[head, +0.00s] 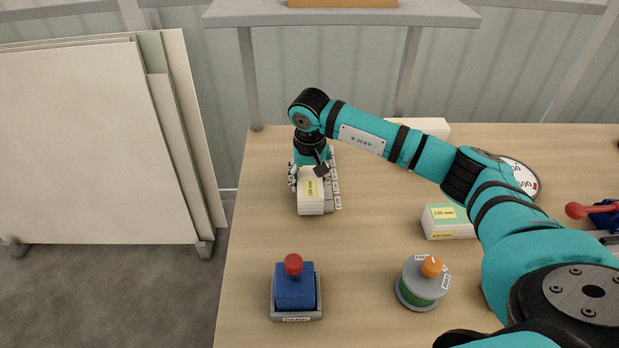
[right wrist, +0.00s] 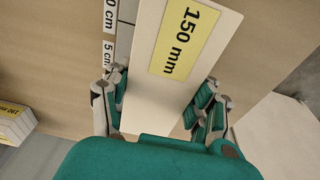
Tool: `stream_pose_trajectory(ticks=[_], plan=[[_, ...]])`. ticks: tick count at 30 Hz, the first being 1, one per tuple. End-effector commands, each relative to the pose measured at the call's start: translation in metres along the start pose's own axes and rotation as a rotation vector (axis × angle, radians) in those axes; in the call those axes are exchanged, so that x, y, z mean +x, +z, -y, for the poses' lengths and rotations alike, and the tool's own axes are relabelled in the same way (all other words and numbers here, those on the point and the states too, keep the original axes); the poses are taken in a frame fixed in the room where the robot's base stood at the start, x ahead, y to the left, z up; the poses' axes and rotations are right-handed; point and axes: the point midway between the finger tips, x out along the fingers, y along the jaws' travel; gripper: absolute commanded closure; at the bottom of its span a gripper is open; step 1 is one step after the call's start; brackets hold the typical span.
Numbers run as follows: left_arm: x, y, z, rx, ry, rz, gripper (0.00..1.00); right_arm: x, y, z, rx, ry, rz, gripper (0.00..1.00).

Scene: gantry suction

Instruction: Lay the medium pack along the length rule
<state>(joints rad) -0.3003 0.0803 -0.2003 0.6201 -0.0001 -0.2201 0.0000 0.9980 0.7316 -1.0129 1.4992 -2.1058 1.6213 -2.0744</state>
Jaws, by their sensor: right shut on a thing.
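The cream pack (head: 311,203) with a yellow label is between the fingers of my right gripper (head: 308,180). In the right wrist view the label on this pack (right wrist: 160,70) reads 150 mm, and the fingers (right wrist: 165,108) are shut on its two sides. The grey length rule (head: 330,207) with white marks runs along the pack's right side. In the right wrist view the rule (right wrist: 125,32) shows 0 cm and 5 cm tags, with the pack roughly parallel to it. I cannot tell whether the pack rests on the rule or hovers just above. My left gripper is out of view.
Another labelled pack (head: 447,222) lies right of centre, and a pale pack (head: 428,125) lies behind my right arm. A blue block with a red knob (head: 295,290) and a green round device with an orange knob (head: 421,287) stand in front. A round dial (head: 522,175) is at right.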

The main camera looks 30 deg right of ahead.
Motion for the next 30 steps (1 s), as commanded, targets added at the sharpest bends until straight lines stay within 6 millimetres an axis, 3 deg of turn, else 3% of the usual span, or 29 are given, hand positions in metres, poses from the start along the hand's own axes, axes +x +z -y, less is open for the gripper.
stream_pose_trajectory(ticks=[6,7,12,23,30], plan=[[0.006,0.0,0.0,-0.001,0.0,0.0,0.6,0.005,0.0,0.0,0.001,-0.001,-0.001,0.91],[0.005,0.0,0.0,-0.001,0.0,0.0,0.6,0.004,0.0,0.0,0.001,-0.001,-0.002,0.4],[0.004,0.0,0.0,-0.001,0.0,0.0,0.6,0.004,0.0,0.0,0.0,-0.001,-0.001,0.17],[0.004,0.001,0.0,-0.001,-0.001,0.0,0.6,0.001,0.0,0.0,0.0,0.0,0.0,0.16],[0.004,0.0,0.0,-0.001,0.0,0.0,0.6,-0.041,-0.001,0.0,0.0,-0.002,-0.005,0.16]])
